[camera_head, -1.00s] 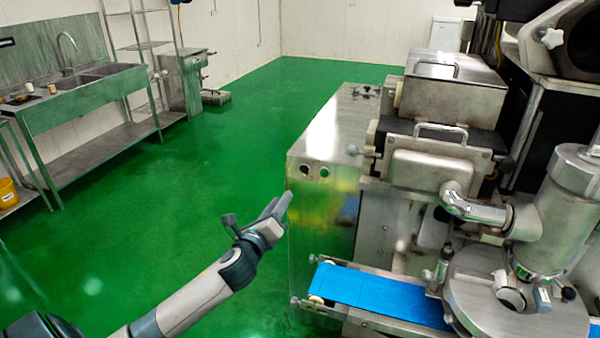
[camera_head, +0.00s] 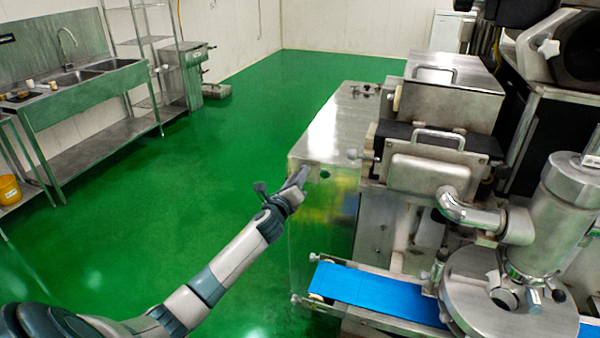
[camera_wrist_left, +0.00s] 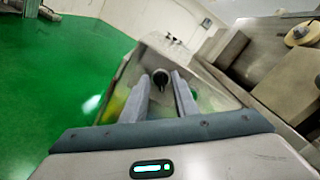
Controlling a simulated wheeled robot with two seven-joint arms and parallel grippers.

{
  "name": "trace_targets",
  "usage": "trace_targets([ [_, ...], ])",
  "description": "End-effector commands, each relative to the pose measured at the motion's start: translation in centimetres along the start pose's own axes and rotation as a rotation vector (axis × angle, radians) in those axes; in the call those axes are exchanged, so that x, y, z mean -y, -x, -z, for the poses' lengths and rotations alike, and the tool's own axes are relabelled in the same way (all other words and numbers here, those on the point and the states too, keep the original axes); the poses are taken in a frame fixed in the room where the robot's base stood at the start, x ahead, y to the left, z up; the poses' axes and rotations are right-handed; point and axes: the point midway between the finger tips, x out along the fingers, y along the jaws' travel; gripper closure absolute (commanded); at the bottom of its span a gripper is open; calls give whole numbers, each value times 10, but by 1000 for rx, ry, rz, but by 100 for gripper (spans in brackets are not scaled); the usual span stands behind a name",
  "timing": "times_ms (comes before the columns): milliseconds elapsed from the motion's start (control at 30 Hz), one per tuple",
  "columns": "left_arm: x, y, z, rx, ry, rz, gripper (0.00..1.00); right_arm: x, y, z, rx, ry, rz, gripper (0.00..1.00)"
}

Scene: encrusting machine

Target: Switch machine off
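The encrusting machine (camera_head: 330,135) is a steel body with a blue conveyor belt (camera_head: 375,296) at its front. A small round control (camera_head: 325,174) shows on the upper front of its left-hand cabinet. A second control beside it is hidden behind my left gripper (camera_head: 299,174) in the head view. In the left wrist view a dark round knob (camera_wrist_left: 160,77) shows between the tips of my two fingers. The fingers are parted with a gap, and I cannot tell whether they touch the knob. My right gripper is not in view.
A steel sink (camera_head: 85,80) and shelf rack (camera_head: 145,45) stand at the left. A yellow bucket (camera_head: 9,189) sits on a low shelf. The green floor (camera_head: 200,180) between sink and machine is clear. A pipe and round hopper stand at the machine's right.

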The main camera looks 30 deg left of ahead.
Motion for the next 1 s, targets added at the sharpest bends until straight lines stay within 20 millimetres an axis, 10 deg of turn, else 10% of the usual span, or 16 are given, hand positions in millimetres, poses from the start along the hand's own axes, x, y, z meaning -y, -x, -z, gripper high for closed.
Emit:
trace_targets([
  [533,0,-14,0,-1,0,0,73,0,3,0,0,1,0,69],
  [667,0,-14,0,-1,0,0,100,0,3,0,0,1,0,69],
  [1000,0,-14,1,-1,11,0,100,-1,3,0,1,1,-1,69],
])
